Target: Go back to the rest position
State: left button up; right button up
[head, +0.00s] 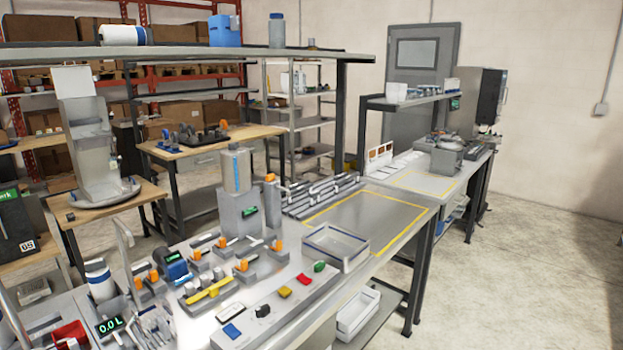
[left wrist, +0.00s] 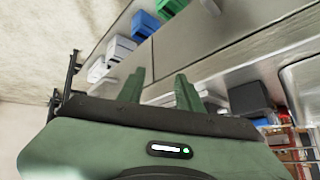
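My left gripper (left wrist: 160,84) shows in the left wrist view. Its two green fingers stand apart with nothing between them, so it is open and empty. Neither gripper shows in the head view, and my right gripper is in no view. In the head view a metal workbench (head: 375,213) with a yellow-outlined area stands in front of me. The left wrist view shows a grey surface running diagonally beyond the fingers, with a blue bin (left wrist: 144,25) and white bins (left wrist: 119,47) near it.
An overhead shelf (head: 190,54) spans the bench's back. Another bench (head: 430,178) stands behind. The floor (head: 520,270) at right is clear.

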pick_arm(q)
jog(key=s+d+f+g+h, duration=0.1)
jog(key=s+f+g, duration=0.4)
jog(key=s, duration=0.7)
notch_tip(320, 180, down, 26)
jog(key=s+r+g, duration=0.1)
jog(key=s+a+f+g, duration=0.1)
jog(key=s+a+f, duration=0.1)
jog(key=s+f, duration=1.5)
jog(key=shift+s+a+m+g, duration=0.2)
jog(key=shift+a+m+g, duration=0.1)
jog(key=shift+m, duration=0.1)
